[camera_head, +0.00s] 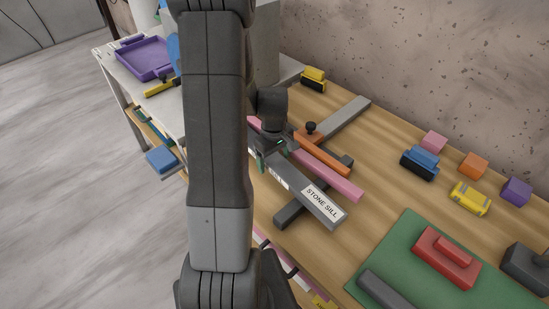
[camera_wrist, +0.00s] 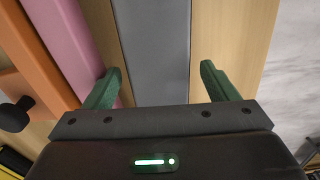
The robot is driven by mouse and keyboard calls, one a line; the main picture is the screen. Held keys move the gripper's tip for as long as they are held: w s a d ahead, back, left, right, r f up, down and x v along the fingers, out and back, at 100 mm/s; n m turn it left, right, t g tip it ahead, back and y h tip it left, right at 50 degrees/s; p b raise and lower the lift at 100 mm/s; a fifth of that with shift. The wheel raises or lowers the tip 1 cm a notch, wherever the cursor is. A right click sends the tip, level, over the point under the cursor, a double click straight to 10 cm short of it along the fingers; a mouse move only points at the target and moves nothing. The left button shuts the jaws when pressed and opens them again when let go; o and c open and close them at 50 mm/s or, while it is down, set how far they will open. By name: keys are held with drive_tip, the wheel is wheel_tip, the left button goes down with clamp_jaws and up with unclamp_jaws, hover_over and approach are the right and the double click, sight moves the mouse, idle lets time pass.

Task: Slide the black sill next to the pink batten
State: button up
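The dark grey to black sill (camera_head: 298,189), labelled "STONE SILL", lies slantwise on the wooden bench. The pink batten (camera_head: 338,180) runs alongside it on the far side, roughly parallel. In the wrist view a narrow strip of wood shows between the grey sill (camera_wrist: 156,45) and the pink batten (camera_wrist: 78,45). My gripper (camera_head: 268,156) is over the sill's farther part. In the wrist view my gripper (camera_wrist: 160,86) is open, its green fingers on either side of the sill with gaps at both. The left finger is close to the batten. The sill's far end is hidden by my arm.
An orange bar (camera_head: 322,153) with a black knob lies beyond the batten. A grey bar (camera_head: 348,118) crosses the bench there. A green mat (camera_head: 400,245) with a red block (camera_head: 446,257) is at right. Several coloured blocks stand near the wall.

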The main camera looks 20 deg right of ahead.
sight(274, 159)
wheel_tip(274, 159, up, 14)
drive_tip(key=shift+b, duration=0.45)
drive_tip(key=shift+f, duration=0.2)
idle(0.5)
wheel_tip(274, 159, down, 14)
drive_tip(key=shift+r+p, duration=0.2)
drive_tip(key=shift+p, duration=0.25)
drive_tip(key=shift+r, duration=0.1)
idle(0.3)
